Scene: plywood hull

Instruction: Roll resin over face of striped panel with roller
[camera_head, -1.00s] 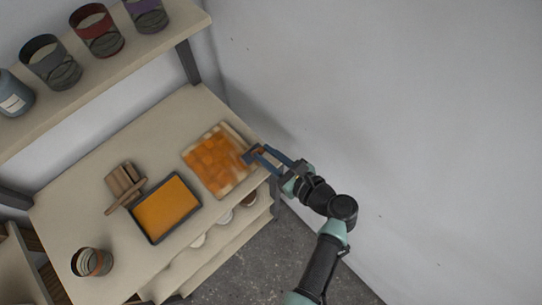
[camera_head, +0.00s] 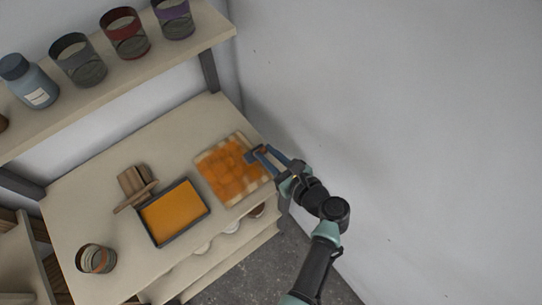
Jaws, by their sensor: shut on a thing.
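The striped panel (camera_head: 226,172) lies flat on the bench. Orange resin covers most of its face, with pale patches showing along its edges and corners. My gripper (camera_head: 296,172) is shut on the blue handle of the roller (camera_head: 268,156), just right of the panel. The roller's head is over the panel's right part and looks to be on its face, though contact is hard to tell. A dark-rimmed tray (camera_head: 151,238) of orange resin sits left of and nearer than the panel.
Wooden pieces (camera_head: 133,182) lie left of the tray, and an open can (camera_head: 96,259) stands at the bench's left front. A shelf (camera_head: 120,73) above holds several cans and a blue bottle (camera_head: 28,83). A grey wall (camera_head: 400,110) bounds the right.

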